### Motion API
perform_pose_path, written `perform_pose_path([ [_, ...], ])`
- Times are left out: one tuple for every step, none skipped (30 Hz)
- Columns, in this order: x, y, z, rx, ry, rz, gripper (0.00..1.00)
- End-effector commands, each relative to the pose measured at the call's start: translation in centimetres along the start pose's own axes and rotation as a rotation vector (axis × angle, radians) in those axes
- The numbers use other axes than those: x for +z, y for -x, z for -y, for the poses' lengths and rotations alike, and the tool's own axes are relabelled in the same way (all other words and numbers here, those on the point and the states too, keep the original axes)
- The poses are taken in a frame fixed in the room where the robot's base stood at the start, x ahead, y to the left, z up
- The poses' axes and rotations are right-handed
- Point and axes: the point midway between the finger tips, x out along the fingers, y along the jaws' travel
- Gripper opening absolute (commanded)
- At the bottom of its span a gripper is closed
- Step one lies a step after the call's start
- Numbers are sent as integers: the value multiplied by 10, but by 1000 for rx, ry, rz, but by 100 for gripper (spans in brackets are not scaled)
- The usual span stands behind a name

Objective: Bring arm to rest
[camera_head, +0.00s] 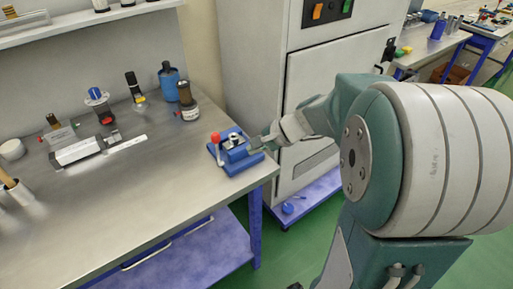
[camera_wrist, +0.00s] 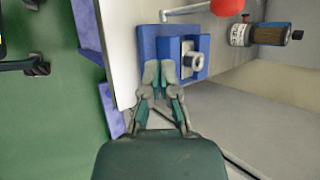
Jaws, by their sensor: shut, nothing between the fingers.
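My gripper (camera_head: 259,143) is at the right edge of the workbench, close beside a blue fixture (camera_head: 240,158) with a red-knobbed lever (camera_head: 216,138). In the wrist view my gripper (camera_wrist: 158,76) has its fingertips together, with nothing held. The fingertips overlap the near edge of the blue fixture (camera_wrist: 148,42) in that view; I cannot tell whether they touch it. A metal ring-shaped part (camera_wrist: 193,62) sits on the fixture. My arm reaches in from the right in the head view.
The steel workbench (camera_head: 110,220) holds several bottles and fittings towards the back, including a blue container (camera_head: 169,82). A grey cabinet (camera_head: 335,85) stands behind my arm. The front of the bench is mostly clear. Green floor (camera_head: 285,235) lies to its right.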

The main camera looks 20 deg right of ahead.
Motion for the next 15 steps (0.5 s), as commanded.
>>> perform_pose_path([
  [0, 0, 0, 0, 0, 0, 0],
  [0, 0, 0, 0, 0, 0, 0],
  [-1, 1, 0, -1, 0, 1, 0],
  [-2, 1, 0, -1, -1, 1, 0],
  [-3, 1, -1, -1, -1, 2, 0],
  [-3, 2, -1, -2, -1, 2, 0],
  [-3, 2, -1, -2, -1, 2, 0],
  [-3, 2, -1, -1, 0, 2, 0],
  [-2, 3, -1, 1, 8, 2, 0],
  [1, 4, -1, 6, 20, 1, 0],
  [5, 5, -2, 15, 41, 0, 0],
  [13, 7, -3, 32, 79, -3, 0],
  [22, 10, -4, 48, 118, -6, 0],
  [31, 12, -6, 68, 163, -10, 0],
  [45, 16, -9, 98, 232, -17, 0],
])
